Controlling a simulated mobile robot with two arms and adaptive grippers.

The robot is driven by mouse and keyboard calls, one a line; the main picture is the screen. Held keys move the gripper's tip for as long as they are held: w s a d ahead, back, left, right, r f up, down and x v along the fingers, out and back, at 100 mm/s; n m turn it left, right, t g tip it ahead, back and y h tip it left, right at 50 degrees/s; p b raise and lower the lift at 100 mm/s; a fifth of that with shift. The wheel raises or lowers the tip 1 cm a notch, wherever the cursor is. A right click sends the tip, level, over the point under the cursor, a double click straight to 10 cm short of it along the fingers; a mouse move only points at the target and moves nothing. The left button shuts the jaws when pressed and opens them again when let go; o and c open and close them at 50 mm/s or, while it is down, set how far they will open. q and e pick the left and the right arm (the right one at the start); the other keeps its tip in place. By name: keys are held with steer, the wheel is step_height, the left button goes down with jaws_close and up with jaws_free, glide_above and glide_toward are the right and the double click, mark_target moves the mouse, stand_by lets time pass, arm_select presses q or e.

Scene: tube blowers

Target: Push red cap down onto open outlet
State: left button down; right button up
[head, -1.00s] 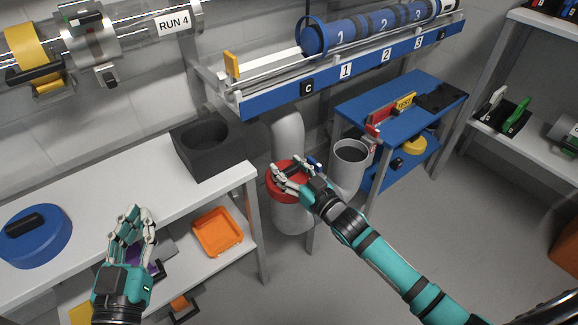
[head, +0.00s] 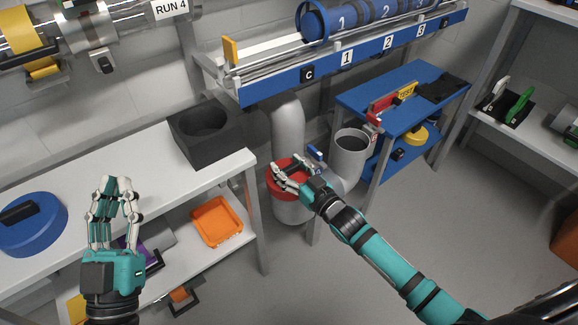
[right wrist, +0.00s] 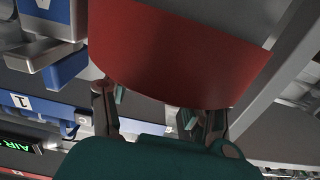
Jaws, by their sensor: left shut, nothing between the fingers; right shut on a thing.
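The red cap (head: 283,190) is in the middle of the head view, over the top of a grey upright pipe end (head: 292,213). My right gripper (head: 284,173) is shut on the cap from the right and covers part of its top. The cap's red side also fills the upper middle of the right wrist view (right wrist: 175,55), against my right fingers (right wrist: 160,112). The pipe's rim is hidden under the cap, so I cannot tell whether it is fully seated. My left gripper (head: 117,190) is shut and empty, fingers up, in front of the white bench.
Another grey pipe (head: 350,158) with an open mouth stands right of the cap, near a blue table (head: 370,99). The white bench (head: 130,165) carries a dark block (head: 205,140) and a blue lid (head: 32,225). A blue-fronted rail (head: 355,62) hangs above.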

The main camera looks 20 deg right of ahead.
steer(key=shift+f, duration=0.25)
stand_by(0.7)
steer(key=o, duration=1.4)
steer(key=shift+s+f, duration=0.1)
steer(key=v, duration=1.2)
